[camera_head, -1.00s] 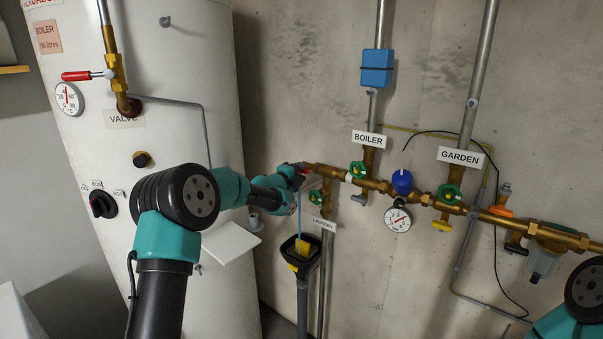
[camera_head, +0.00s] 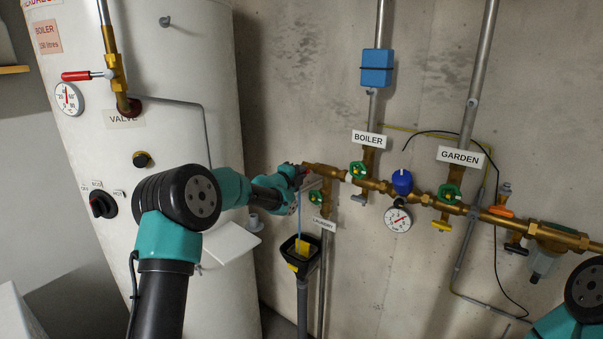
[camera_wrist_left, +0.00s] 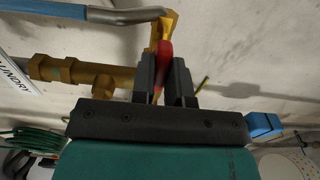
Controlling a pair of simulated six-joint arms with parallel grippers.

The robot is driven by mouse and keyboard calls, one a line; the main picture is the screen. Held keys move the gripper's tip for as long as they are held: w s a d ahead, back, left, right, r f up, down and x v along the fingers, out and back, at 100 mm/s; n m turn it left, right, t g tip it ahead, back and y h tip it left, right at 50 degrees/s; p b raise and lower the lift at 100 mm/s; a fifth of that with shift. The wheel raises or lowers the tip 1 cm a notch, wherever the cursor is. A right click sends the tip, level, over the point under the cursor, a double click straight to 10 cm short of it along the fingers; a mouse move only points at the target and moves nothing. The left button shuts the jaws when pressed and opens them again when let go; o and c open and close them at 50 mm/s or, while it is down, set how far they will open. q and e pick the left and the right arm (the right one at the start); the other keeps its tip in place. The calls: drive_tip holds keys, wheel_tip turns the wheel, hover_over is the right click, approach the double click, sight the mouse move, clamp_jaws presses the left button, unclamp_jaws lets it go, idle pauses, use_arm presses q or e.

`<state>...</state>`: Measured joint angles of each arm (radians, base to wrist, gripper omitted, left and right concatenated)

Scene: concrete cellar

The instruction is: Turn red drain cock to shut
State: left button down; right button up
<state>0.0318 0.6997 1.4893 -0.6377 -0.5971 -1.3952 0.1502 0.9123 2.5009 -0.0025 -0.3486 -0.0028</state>
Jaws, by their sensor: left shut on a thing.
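The red drain cock handle (camera_wrist_left: 164,52) shows in the left wrist view, between the two dark fingers of my left gripper (camera_wrist_left: 166,78). It sits by a brass fitting (camera_wrist_left: 167,28) at the pipe's end. In the head view my left gripper (camera_head: 300,174) is at the left end of the brass pipe run and hides most of the cock. A thin blue line (camera_head: 299,220), like a water stream, runs down from there to a black funnel (camera_head: 289,245). My right gripper is out of view.
Brass pipework (camera_head: 378,184) with green-handled valves, a gauge (camera_head: 397,220) and a blue knob (camera_head: 402,182) runs right along the wall. The white boiler tank (camera_head: 180,60) stands left. A LAUNDRY tag (camera_head: 324,224) hangs close below my gripper.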

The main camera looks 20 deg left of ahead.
use_arm(q)
drive_tip(key=m, duration=0.4)
drive_tip(key=shift+m, duration=0.3)
drive_tip(key=m, duration=0.4)
drive_tip(key=shift+m, duration=0.3)
idle(0.3)
